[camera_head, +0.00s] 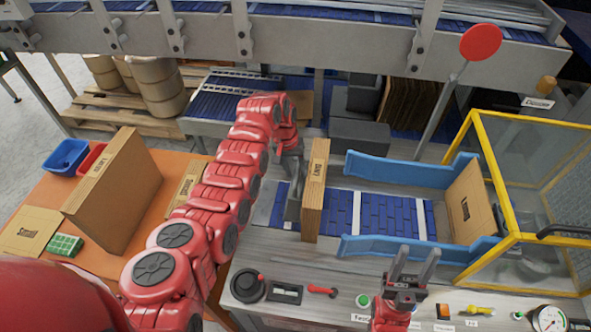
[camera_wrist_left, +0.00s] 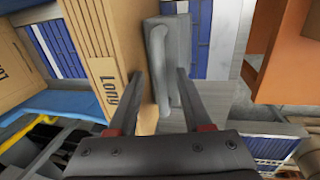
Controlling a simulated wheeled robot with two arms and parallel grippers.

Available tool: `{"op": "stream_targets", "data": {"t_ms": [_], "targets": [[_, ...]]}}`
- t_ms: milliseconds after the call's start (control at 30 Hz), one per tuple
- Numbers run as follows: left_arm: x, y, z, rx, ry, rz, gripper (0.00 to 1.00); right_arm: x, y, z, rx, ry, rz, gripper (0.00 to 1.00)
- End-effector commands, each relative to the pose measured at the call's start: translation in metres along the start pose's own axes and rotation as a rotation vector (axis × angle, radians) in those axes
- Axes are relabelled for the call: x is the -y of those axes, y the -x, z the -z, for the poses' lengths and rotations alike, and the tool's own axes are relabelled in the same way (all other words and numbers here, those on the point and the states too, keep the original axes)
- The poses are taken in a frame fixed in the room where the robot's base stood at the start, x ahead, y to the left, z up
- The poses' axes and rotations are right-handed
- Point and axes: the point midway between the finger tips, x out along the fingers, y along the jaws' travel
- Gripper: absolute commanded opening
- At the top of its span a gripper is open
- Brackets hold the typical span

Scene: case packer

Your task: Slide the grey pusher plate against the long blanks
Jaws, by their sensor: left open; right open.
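The long blanks (camera_head: 315,190) stand upright as a brown stack on the blue slatted bed (camera_head: 375,215); their printed face shows in the left wrist view (camera_wrist_left: 105,75). The grey pusher plate (camera_head: 292,203) stands just left of them in the head view. In the left wrist view the plate (camera_wrist_left: 188,60), with its grey handle, is close beside the blanks; I cannot tell whether they touch. My left gripper (camera_wrist_left: 160,74) is open, its fingers on either side of the handle. My right gripper (camera_head: 413,255) is open and empty near the front of the bench.
Blue rails (camera_head: 412,170) flank the bed, with another cardboard sheet (camera_head: 470,205) at its right end by a yellow-framed guard (camera_head: 497,160). An orange table (camera_head: 95,200) with cardboard stacks lies left. A red disc (camera_head: 480,42) on a post stands behind. Small controls line the bench front.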

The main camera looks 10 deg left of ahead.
Motion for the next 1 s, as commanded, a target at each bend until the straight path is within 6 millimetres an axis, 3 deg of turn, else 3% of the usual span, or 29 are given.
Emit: {"op": "stream_targets", "data": {"t_ms": [167,333,467,700,1000], "targets": [[0.0,0.005,0.001,-0.001,0.0,0.0,0.5,0.0,0.004,-0.001,0.0,0.0,0.0,0.5],[0.001,0.028,0.001,-0.004,-0.001,0.0,0.5,0.001,0.015,-0.003,0.0,0.0,0.0,0.5],[0.001,0.06,0.002,-0.007,0.0,0.0,0.5,0.001,0.027,-0.004,0.0,0.0,0.0,0.5],[0.002,0.118,0.001,-0.002,0.001,0.003,0.5,0.001,0.024,-0.004,0.0,0.0,0.0,0.5],[0.0,0.161,0.001,-0.003,-0.001,0.004,0.5,0.002,0.035,-0.006,0.0,0.0,0.0,0.5]]}}
